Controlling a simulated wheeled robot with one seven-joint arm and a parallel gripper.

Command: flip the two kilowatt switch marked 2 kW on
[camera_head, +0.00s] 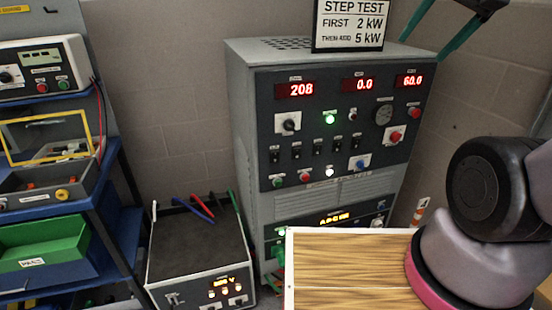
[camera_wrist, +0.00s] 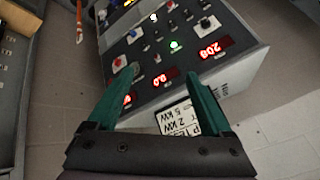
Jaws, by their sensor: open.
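The grey load cabinet (camera_head: 243,110) has a dark front panel with a row of several small black switches (camera_head: 296,151). Their labels are too small to read, so I cannot tell which is marked 2 kW or how each is set. The switches also show small and upside down near the top of the wrist view (camera_wrist: 188,15). My gripper (camera_head: 440,30) is open and empty, at the cabinet's upper right in the head view. In the wrist view my gripper (camera_wrist: 159,76) has its two teal fingers spread in front of the panel, apart from the switches.
Red displays (camera_head: 296,90) read 208, 0.0 and 60.0. A green lamp (camera_head: 330,118) is lit. A step test sign (camera_head: 350,24) stands on top. A wooden board (camera_head: 345,270) lies in front, a grey box (camera_head: 200,250) at lower left, and blue shelving (camera_head: 110,220) farther left.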

